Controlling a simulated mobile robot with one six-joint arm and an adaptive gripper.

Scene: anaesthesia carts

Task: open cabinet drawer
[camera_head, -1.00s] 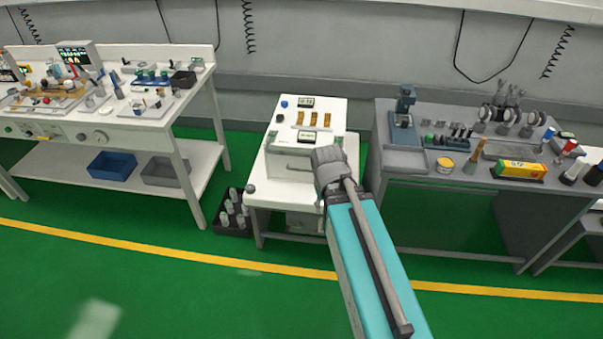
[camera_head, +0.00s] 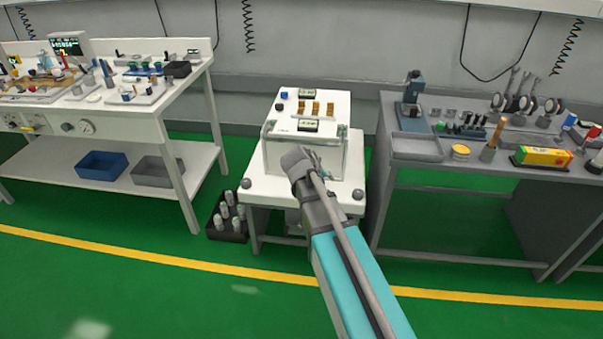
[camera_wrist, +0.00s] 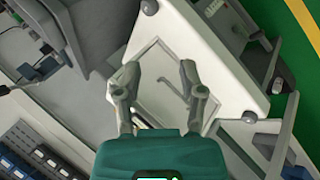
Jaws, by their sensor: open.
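A white cabinet (camera_head: 282,152) stands on a small white table in the middle of the head view, with small displays and brass-coloured parts on top. My gripper (camera_head: 314,162) is in front of its near face and hides part of it. In the wrist view, my gripper (camera_wrist: 160,68) is open, with its two fingers apart. A pale panel with a dark outline and a thin grey bent bar, which looks like a handle (camera_wrist: 173,88), show between and beyond the fingers. I see nothing held. Whether the fingers touch the bar cannot be told. No drawer stands visibly out.
A workbench (camera_head: 143,108) with instruments and a shelf with bins stands left. A grey bench (camera_head: 450,165) with tools stands close on the right. A dark crate of bottles (camera_head: 227,232) is on the floor beside the small table. The green floor in front is clear.

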